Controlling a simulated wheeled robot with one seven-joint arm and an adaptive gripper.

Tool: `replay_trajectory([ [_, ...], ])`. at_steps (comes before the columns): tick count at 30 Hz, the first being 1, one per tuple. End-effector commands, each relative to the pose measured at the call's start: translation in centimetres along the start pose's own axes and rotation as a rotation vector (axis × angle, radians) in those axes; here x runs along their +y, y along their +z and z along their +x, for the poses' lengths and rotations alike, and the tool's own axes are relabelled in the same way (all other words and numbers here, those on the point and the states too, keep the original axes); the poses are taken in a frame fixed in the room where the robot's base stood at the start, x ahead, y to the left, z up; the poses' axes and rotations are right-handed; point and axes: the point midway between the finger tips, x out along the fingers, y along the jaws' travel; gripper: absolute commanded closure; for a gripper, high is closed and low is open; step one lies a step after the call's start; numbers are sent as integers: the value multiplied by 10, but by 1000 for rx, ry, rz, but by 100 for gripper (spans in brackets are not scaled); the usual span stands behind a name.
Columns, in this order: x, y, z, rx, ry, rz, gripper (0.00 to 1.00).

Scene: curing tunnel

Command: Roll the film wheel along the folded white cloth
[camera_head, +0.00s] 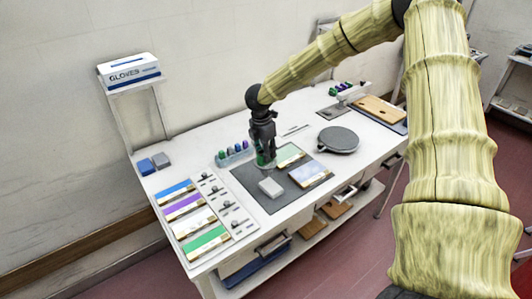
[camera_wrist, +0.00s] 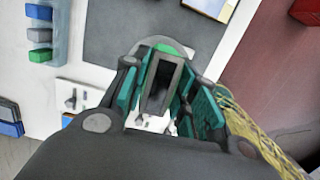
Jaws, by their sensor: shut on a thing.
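My gripper (camera_head: 264,153) points down over the left back part of the dark work mat (camera_head: 243,178). In the wrist view its teal fingers (camera_wrist: 163,90) are shut on an upright grey frame-like piece with a dark middle and a green end, probably the film wheel (camera_wrist: 164,72). The fingers hide much of it, and I cannot make out its rolling part. A pale rounded shape shows below it at the mat. The folded white cloth (camera_head: 270,187) lies on the mat, in front of the gripper and apart from it. I cannot see the cloth in the wrist view.
Colour cards (camera_head: 206,241) and small clips lie at the table's front left. A rack of coloured blocks (camera_head: 235,156) stands just left of the gripper. Two cards (camera_head: 310,174) lie on the mat's right side. A round grey plate (camera_head: 338,139) and a wooden board (camera_head: 380,108) are farther right.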

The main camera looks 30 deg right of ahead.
Motion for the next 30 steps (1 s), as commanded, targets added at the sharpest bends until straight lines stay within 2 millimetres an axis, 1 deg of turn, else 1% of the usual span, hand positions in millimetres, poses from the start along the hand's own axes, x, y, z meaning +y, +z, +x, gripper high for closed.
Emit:
replay_trajectory([
  [1, 0, 0, -5, 0, 1, 0, 100],
  [16, 0, 4, -31, 0, 1, 0, 100],
  [30, 0, 4, -32, 0, 0, 0, 100],
])
